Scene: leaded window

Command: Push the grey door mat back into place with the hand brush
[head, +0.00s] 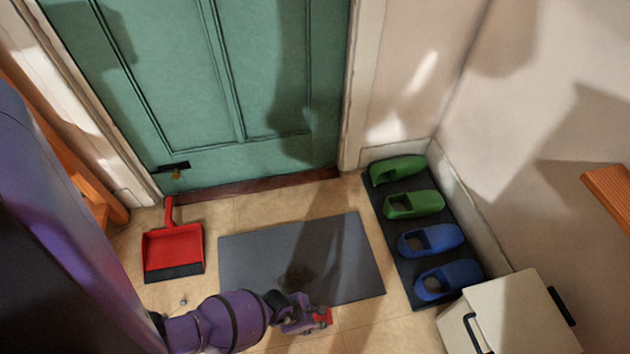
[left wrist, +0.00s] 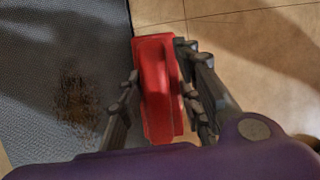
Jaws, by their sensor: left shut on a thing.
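The grey door mat (head: 250,262) lies flat on the floor in front of the green door, with a strip of bare floor between it and the sill. A dark brown smudge marks it, seen also on the mat in the left wrist view (left wrist: 50,50). My left gripper (head: 316,318) is shut on the red hand brush (head: 322,318), at the mat's near edge. In the left wrist view the brush (left wrist: 156,85) sits between both fingers, beside the mat's edge; I cannot tell whether it touches the mat. The brush's bristles are hidden. My right gripper is not in view.
A red dustpan (head: 175,248) lies left of the mat. A dark shoe tray (head: 398,235) with green and blue clogs stands right of it. A pale box (head: 520,315) with dark handles is at lower right. The green door (head: 240,80) is shut.

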